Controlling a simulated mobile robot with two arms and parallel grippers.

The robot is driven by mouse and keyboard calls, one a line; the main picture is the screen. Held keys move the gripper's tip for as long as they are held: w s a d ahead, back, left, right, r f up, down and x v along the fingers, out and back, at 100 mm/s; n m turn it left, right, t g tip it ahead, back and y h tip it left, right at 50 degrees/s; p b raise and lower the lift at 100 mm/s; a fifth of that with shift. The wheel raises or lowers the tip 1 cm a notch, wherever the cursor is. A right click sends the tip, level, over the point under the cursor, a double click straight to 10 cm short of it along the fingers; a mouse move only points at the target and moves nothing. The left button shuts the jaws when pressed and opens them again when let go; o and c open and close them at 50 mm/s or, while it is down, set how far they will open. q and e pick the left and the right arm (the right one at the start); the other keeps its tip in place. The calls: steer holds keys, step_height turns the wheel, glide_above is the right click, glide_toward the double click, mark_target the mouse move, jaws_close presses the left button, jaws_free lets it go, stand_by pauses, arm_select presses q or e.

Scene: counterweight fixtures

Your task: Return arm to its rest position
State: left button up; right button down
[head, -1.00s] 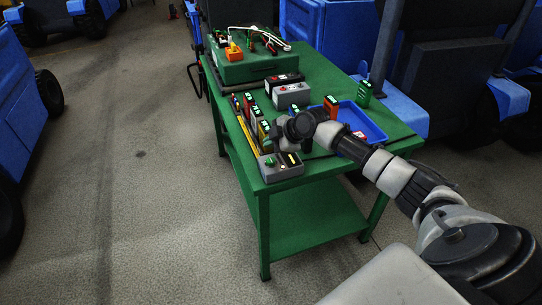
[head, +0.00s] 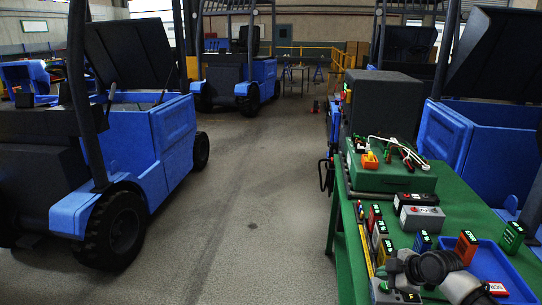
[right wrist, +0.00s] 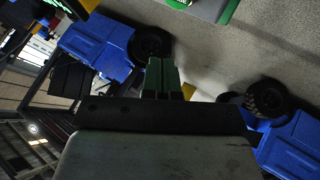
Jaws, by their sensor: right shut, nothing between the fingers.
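My right arm comes in at the lower right of the head view, over the near end of the green table (head: 460,205). Its grey and black wrist end, with the right gripper (head: 394,268), is just above the small boxes there; the fingers are too small to make out. In the right wrist view the right gripper (right wrist: 165,75) shows its two fingers together, with nothing between them. Beyond them are the floor and blue vehicles. My left gripper is not in view.
The table carries a blue tray (head: 508,262), a green case (head: 395,178), an orange box (head: 466,246), a grey box (head: 422,217) and several small labelled boxes. A blue forklift (head: 170,135) stands at left. The grey floor (head: 250,220) between is clear.

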steer(key=s+a+f+m+g, duration=0.15)
steer(key=s+a+f, duration=0.25)
steer(key=s+a, duration=0.4)
steer(key=s+a+f+m+g, duration=0.1)
steer(key=s+a+f+g, duration=0.1)
steer(key=s+a+f, duration=0.45)
steer(key=s+r+m+h, duration=0.25)
steer(key=s+m, duration=0.25)
steer(key=s, duration=0.5)
steer(key=s+r+m+h, duration=0.25)
steer(key=s+m, duration=0.25)
steer(key=s, duration=0.5)
step_height(320, 180, down, 25)
steer(key=g, duration=0.2)
steer(key=s+d+f+g, duration=0.1)
steer(key=s+d+f, duration=0.2)
steer(key=s+f, duration=1.3)
steer(key=shift+f, duration=0.25)
